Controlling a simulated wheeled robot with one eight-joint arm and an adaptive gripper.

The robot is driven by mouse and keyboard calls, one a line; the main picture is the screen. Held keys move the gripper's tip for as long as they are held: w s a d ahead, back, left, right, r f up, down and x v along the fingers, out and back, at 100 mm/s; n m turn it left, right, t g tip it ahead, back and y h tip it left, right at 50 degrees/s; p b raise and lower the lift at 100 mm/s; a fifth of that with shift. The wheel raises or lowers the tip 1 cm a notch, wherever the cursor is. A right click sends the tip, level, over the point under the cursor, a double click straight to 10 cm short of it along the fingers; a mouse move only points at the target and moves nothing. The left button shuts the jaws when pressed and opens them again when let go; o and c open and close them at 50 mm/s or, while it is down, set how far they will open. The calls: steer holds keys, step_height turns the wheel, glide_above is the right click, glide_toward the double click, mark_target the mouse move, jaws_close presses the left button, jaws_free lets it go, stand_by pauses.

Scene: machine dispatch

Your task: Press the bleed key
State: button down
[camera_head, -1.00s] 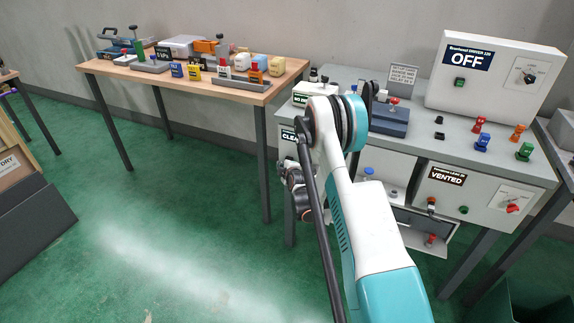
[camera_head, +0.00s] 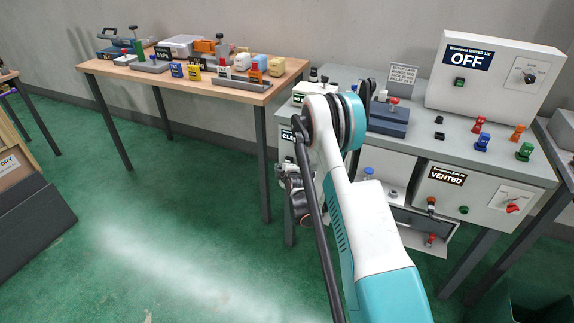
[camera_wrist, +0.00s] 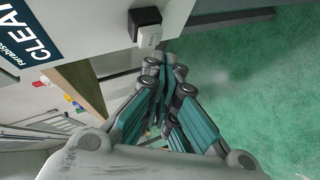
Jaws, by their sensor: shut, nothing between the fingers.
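No label reading "bleed" can be made out. In the wrist view, a small white key (camera_wrist: 149,37) on a black mount (camera_wrist: 146,17) sticks out from a pale cabinet face beside the CLEAR sign (camera_wrist: 32,38). I cannot tell whether it is the bleed key. My gripper (camera_wrist: 158,68) is shut and empty, its tips just below this key in the picture, seemingly apart from it. In the head view my gripper is partly hidden by my arm, low at the left front of the grey bench; the CLEAR sign (camera_head: 288,135) shows just above it.
The grey bench (camera_head: 345,79) carries an OFF driver box (camera_head: 492,83) and several coloured knobs. A VENTED panel (camera_head: 467,193) sits below its top. A wooden table (camera_head: 190,83) with small parts stands left. Green floor is clear in front.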

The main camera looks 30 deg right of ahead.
steer(key=shift+s+a, duration=0.75)
steer(key=shift+a, duration=0.25)
steer(key=shift+s+a, duration=0.75)
steer(key=shift+a, duration=0.2)
steer(key=shift+r, duration=0.15)
steer(key=s+a+r+m+g+y, duration=0.1)
steer(key=s+a+r+m, duration=0.35)
steer(key=r, duration=0.85)
steer(key=s+a+r+m+g+y, duration=0.1)
steer(key=s+a+r, duration=0.55)
steer(key=r, duration=0.65)
steer(key=s+a+r+m+g, duration=0.1)
steer(key=s+a+r, duration=0.15)
steer(key=s, duration=0.45)
steer(key=s+a+r+m+g, duration=0.1)
steer(key=s+a+r+m, duration=0.1)
steer(key=s+r, duration=0.35)
steer(key=s+a+f+m+g, duration=0.1)
steer(key=s, duration=0.8)
steer(key=s+a+f+m, duration=0.2)
steer(key=s, duration=0.8)
steer(key=shift+s+g+y, duration=0.15)
steer(key=shift+g+y, duration=0.25)
steer(key=shift+a+m, duration=0.1)
steer(key=shift+m, duration=0.15)
